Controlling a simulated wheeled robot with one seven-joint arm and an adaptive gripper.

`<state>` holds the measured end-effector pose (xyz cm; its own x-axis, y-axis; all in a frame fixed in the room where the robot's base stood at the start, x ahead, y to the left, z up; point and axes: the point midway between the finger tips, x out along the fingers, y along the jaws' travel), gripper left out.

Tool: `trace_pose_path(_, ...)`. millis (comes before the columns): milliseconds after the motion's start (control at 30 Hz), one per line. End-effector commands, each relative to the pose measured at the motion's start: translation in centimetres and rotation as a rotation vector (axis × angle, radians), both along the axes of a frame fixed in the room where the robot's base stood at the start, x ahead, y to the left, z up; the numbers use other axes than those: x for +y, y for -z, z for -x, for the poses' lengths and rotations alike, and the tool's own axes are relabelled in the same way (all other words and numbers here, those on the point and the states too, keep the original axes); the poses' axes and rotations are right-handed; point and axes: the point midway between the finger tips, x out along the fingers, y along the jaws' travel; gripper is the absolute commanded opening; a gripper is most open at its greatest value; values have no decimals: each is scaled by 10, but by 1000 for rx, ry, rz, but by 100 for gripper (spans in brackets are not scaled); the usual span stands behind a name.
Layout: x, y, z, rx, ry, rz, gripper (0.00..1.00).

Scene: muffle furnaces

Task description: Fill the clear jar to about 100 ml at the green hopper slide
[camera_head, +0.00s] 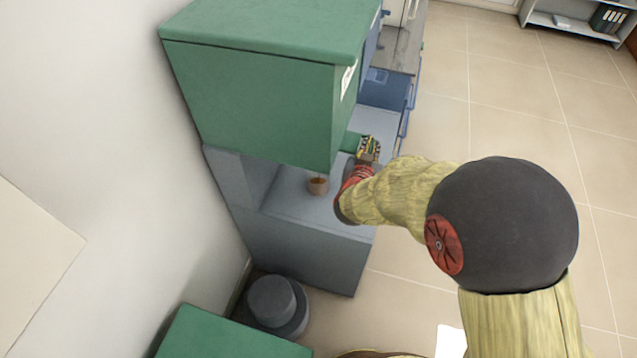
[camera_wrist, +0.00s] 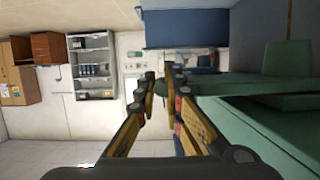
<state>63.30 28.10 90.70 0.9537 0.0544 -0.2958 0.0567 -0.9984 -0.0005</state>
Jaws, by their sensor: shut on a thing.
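The green hopper (camera_head: 250,105) is a big box above a grey stand. A small jar (camera_head: 318,186) with brown content stands upright on the stand's shelf beneath the hopper; a thin dark line shows just above it. Its fill level is too small to read. The green slide (camera_head: 350,141) sticks out from below the hopper toward my gripper (camera_head: 367,149). In the wrist view, the fingers of my gripper (camera_wrist: 164,82) are around the outer end of the slide (camera_wrist: 225,86), shut on it. The jar is not in the wrist view.
The grey shelf (camera_head: 293,205) is otherwise mostly clear. A blue unit (camera_head: 384,91) stands behind the hopper. A grey round object (camera_head: 272,300) and another green box (camera_head: 228,338) are at the lower left. Tiled floor (camera_head: 510,110) is open at the right.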

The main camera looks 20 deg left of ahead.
Motion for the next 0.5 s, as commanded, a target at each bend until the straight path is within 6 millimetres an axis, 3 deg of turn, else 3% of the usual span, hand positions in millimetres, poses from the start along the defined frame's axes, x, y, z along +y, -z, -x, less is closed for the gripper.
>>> trace_pose_path(200,16,-1,1,0,-2,0,0)
trace_pose_path(467,20,-1,1,-1,-3,0,0)
trace_pose_path(500,20,-1,1,-1,-3,0,10)
